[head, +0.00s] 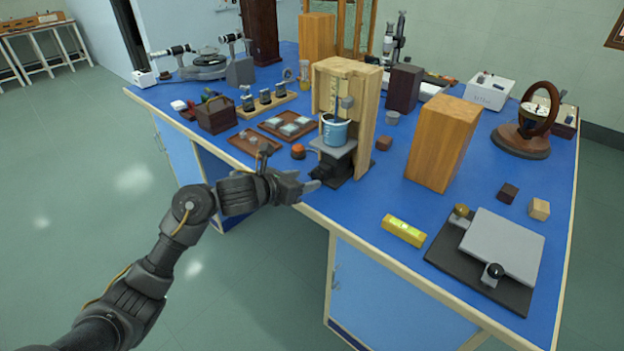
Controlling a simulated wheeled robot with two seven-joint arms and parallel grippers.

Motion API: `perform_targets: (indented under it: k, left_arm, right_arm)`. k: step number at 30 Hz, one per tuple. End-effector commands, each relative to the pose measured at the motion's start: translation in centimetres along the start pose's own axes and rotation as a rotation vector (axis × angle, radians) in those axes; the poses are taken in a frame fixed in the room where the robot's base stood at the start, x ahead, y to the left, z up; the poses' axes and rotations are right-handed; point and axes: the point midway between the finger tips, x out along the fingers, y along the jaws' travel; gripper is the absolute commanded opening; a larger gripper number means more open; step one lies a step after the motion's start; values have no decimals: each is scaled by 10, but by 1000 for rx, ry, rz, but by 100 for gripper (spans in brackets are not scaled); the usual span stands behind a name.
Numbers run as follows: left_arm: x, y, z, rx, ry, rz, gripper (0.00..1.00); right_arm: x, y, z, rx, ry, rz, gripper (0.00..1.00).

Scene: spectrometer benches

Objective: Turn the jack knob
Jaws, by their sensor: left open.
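A small lab jack stands in front of a tall wooden frame, with a grey top plate (336,147) and a dark base (352,168). A dark part that looks like the jack knob (318,172) sticks out at the jack's front left, small and hard to make out. My left gripper (308,186) is at the table's front edge, just left of and below this dark part. It is open, with nothing seen between its fingers. I cannot tell whether it touches the knob. My right gripper is not in view.
The wooden frame (367,110) rises behind the jack. An orange-red round piece (298,151) and trays (254,143) lie to the left. A wooden block (444,143), a yellow level (404,230) and a grey plate on a dark base (503,243) stand right. Blue tabletop is clear between.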

Motion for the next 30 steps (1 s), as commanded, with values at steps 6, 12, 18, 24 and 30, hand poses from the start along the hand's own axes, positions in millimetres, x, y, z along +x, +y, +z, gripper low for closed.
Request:
perform_targets:
  k: [6,12,18,24,30]
  left_arm:
    - [33,0,0,-3,0,-1,54]
    - [44,0,0,-1,0,0,54]
    - [45,0,0,0,0,0,54]
    - [44,0,0,0,0,0,36]
    - [44,0,0,-1,0,0,10]
  right_arm:
    - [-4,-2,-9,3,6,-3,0]
    - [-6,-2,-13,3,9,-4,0]
    - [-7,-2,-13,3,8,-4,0]
    - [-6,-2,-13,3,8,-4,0]
    - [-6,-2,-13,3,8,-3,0]
